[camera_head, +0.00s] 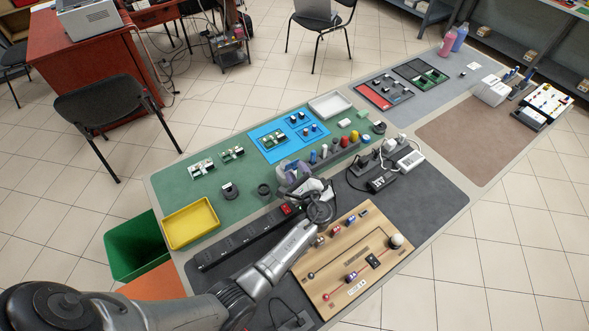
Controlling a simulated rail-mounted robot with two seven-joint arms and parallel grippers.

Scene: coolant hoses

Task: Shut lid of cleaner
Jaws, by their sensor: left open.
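My left arm reaches in from the bottom left over the near table. My left gripper (294,174) is open, low over the border between the green mat and the dark grey mat. It overlaps the left end of the grey rack in this view, and I cannot tell whether it touches anything. No cleaner with a lid is clear to me. A small white box-like device (492,91) stands on the far table at the right, well away from the gripper; I cannot tell whether it is the cleaner or how its lid stands. My right gripper is not in view.
A grey rack with coloured cylinders (345,143) stands right of the gripper. A black power strip (240,240) and a wooden board (340,291) lie nearer. A yellow tray (190,223) is at the left and a blue mat (268,153) behind. Bottles (447,42) stand far off.

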